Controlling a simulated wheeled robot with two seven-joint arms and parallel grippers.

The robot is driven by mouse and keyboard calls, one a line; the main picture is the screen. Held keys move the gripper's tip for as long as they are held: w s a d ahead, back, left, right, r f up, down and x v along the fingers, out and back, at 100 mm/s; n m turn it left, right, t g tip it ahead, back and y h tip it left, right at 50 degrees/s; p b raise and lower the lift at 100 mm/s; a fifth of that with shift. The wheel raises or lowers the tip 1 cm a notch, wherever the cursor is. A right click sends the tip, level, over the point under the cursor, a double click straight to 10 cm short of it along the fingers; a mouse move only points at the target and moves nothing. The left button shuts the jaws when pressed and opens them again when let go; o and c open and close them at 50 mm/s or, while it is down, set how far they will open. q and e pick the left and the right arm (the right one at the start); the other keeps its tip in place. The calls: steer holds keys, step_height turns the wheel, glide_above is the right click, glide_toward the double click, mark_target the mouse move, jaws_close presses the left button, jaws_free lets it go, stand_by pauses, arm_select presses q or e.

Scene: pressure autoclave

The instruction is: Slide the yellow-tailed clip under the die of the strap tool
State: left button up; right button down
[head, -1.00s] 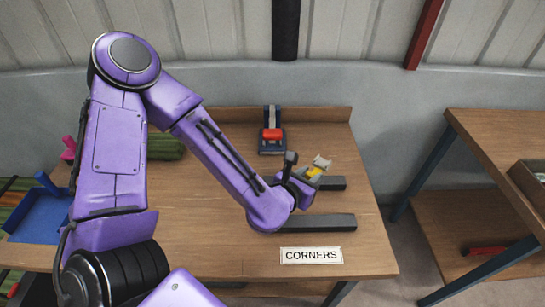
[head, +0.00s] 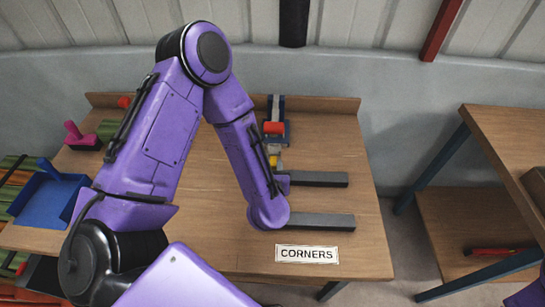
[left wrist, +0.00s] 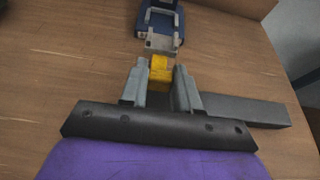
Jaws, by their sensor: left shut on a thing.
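The strap tool (head: 275,128) is a blue base with a red block and a grey upright part, near the back of the wooden table. In the left wrist view the strap tool (left wrist: 153,22) is at the top. My left gripper (left wrist: 160,80) is shut on the yellow tail of the clip (left wrist: 160,66). The clip's grey plate points at the tool and lies at its near edge; I cannot tell whether any of it is under the die. In the head view the clip (head: 273,160) shows just in front of the tool, and my arm mostly hides the gripper.
Two dark grey bars (head: 318,179) (head: 318,222) lie to the right of my forearm. A CORNERS label (head: 307,254) is near the front edge. A blue tray (head: 50,202) and a pink-handled object (head: 77,135) are at the left. Another table (head: 500,150) stands right.

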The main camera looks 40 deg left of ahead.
mark_target(274, 147)
arm_select(q)
steer(key=shift+f+b+x, duration=0.15)
steer(key=shift+b+x, duration=0.1)
steer(key=shift+x, duration=0.7)
steer(key=shift+f+b+x, duration=0.15)
steer(key=shift+b+x, duration=0.05)
steer(key=shift+x, duration=0.75)
steer(key=shift+w+a+f, duration=0.1)
steer(key=shift+w+a, duration=0.5)
steer(key=shift+w, duration=0.35)
steer(key=shift+w+a+f, duration=0.1)
steer(key=shift+w+a, duration=0.45)
steer(key=shift+w, duration=0.35)
steer(key=shift+w+a, duration=0.4)
steer(key=shift+w, duration=0.25)
steer(key=shift+w+a, duration=0.35)
steer(key=shift+w, duration=0.25)
steer(key=o, duration=1.1)
